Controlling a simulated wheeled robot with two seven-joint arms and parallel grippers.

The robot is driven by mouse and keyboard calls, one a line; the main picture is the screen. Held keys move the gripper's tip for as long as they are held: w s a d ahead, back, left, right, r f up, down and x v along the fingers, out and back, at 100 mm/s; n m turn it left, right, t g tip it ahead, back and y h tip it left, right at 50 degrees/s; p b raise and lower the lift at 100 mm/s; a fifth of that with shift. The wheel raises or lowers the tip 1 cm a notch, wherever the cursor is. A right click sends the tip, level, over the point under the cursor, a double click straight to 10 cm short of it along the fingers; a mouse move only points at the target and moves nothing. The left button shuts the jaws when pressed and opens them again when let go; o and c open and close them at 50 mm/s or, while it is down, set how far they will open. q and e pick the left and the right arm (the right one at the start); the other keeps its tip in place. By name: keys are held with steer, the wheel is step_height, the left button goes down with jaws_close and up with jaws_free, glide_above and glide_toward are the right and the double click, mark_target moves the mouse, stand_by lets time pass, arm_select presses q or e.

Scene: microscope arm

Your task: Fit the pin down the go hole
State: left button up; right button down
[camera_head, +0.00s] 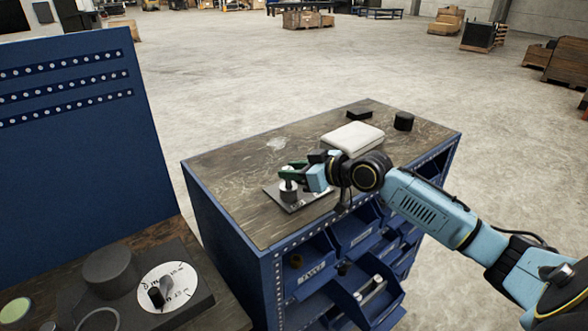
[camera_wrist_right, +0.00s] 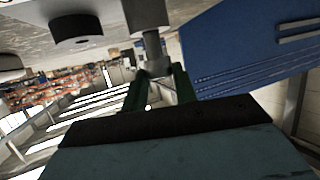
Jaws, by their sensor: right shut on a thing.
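The plate (camera_head: 306,203) lies flat near the left front edge of the blue cabinet's top. A short grey cylinder (camera_head: 288,197) stands upright over it. My right gripper (camera_head: 289,174) is just above, its green fingers closed on the pin. In the right wrist view the green fingers (camera_wrist_right: 163,92) hold the grey pin (camera_wrist_right: 152,46) between them. The pin lines up with a wider grey body, and I cannot tell whether it is inside it or only touching. The go hole cannot be made out. My left gripper is not in view.
A white box (camera_head: 352,138), a dark block (camera_head: 358,112) and a black cylinder (camera_head: 404,121) stand farther back on the cabinet top. Blue bins (camera_head: 365,297) open at its front. A blue panel (camera_head: 80,130) rises at left. The cabinet's back left top is mostly clear.

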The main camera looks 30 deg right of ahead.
steer(key=shift+f+b, duration=0.35)
steer(key=shift+f, duration=0.2)
steer(key=c, duration=1)
jaws_free()
steer(key=shift+f, duration=0.1)
steer(key=shift+s, duration=0.1)
steer(key=shift+b+v, duration=0.35)
steer(key=shift+v, duration=6.3)
steer(key=shift+f, duration=0.1)
